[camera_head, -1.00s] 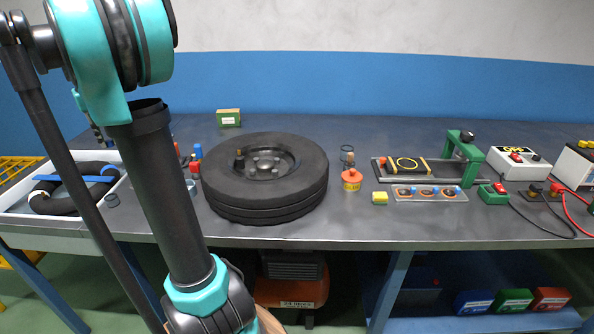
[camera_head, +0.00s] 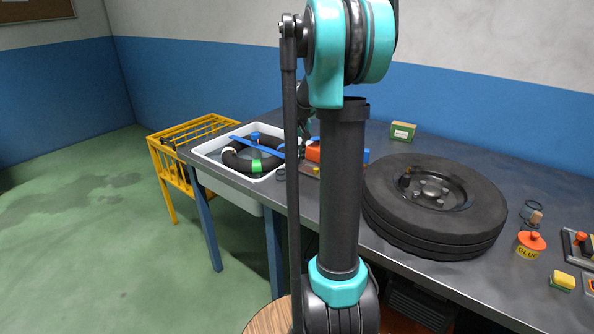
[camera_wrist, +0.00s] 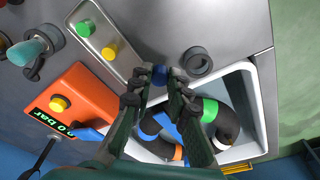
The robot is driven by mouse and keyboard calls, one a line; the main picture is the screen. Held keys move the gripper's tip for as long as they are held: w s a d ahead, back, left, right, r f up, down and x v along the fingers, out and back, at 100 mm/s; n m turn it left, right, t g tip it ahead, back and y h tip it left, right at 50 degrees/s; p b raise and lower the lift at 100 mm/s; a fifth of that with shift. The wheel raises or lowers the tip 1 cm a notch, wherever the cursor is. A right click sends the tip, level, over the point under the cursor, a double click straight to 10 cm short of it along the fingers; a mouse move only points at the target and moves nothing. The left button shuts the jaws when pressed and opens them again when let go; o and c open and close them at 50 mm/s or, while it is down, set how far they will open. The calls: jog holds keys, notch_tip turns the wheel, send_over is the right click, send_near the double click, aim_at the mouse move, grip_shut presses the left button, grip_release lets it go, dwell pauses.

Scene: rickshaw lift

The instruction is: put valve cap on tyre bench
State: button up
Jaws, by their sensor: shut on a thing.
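In the wrist view, my gripper (camera_wrist: 160,82) is shut on a small blue cap (camera_wrist: 160,74), which shows between the fingertips. I take it to be the valve cap; the fingers hide part of it. It is over or near the bench surface, between a metal tray and a white basin; I cannot tell whether it touches the bench. The grey-topped bench (camera_head: 505,275) runs along the blue wall in the head view and also shows in the wrist view (camera_wrist: 230,30). In the head view my arm hides most of the gripper area.
The white basin (camera_wrist: 262,100) holds a black inner tube (camera_wrist: 226,122). The metal tray (camera_wrist: 75,12) carries green and yellow round pieces. A black ring (camera_wrist: 197,62), an orange gauge box (camera_wrist: 80,92) and a black tyre (camera_head: 390,205) are nearby. A yellow crate (camera_head: 165,165) stands left.

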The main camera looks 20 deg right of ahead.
aim_at(296, 177)
jog(key=shift+f, duration=2.75)
jog(key=o, duration=0.5)
jog(key=shift+f, duration=0.1)
jog(key=shift+c, duration=0.2)
notch_tip(296, 177, up, 12)
jog(key=s, duration=0.2)
jog(key=shift+n+t, duration=0.5)
jog(key=shift+t, duration=0.1)
jog(key=s+a+f, duration=0.2)
jog(key=s, duration=0.2)
jog(key=s+a+f, duration=0.3)
jog(key=s, duration=0.1)
jog(key=s+a+f, duration=0.2)
jog(key=s+f, duration=0.1)
jog(key=s, duration=0.1)
jog(key=shift+s+a, duration=0.15)
jog(key=shift+a, duration=0.05)
jog(key=s+a+f, duration=0.2)
jog(key=s+f, duration=0.2)
jog(key=s, duration=0.3)
jog(key=s+a+f+n+t, duration=0.1)
jog(key=s+a+f, duration=0.1)
jog(key=s+f, duration=0.3)
jog(key=shift+s+f, duration=0.25)
jog(key=shift+s, duration=0.75)
